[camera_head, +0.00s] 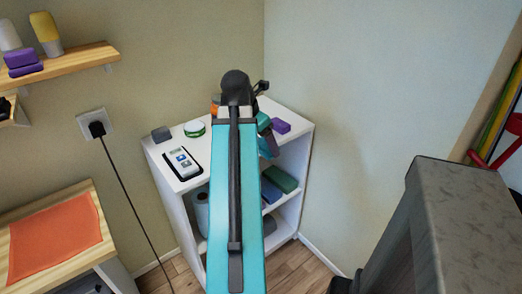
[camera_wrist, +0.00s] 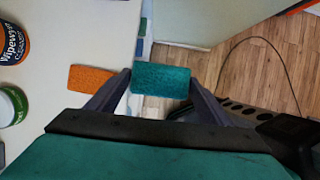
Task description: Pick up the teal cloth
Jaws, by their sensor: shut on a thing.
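The teal cloth (camera_wrist: 161,80) is a small, flat, rectangular piece between the two fingers of my gripper (camera_wrist: 160,84) in the wrist view. The fingers touch its left and right sides and are shut on it. In the wrist view it shows against the floor, past the edge of the white shelf unit's top (camera_wrist: 75,35). In the head view my own arm covers most of the gripper, and I cannot tell the cloth's outline clearly there.
An orange cloth (camera_wrist: 91,78) lies left of the gripper.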

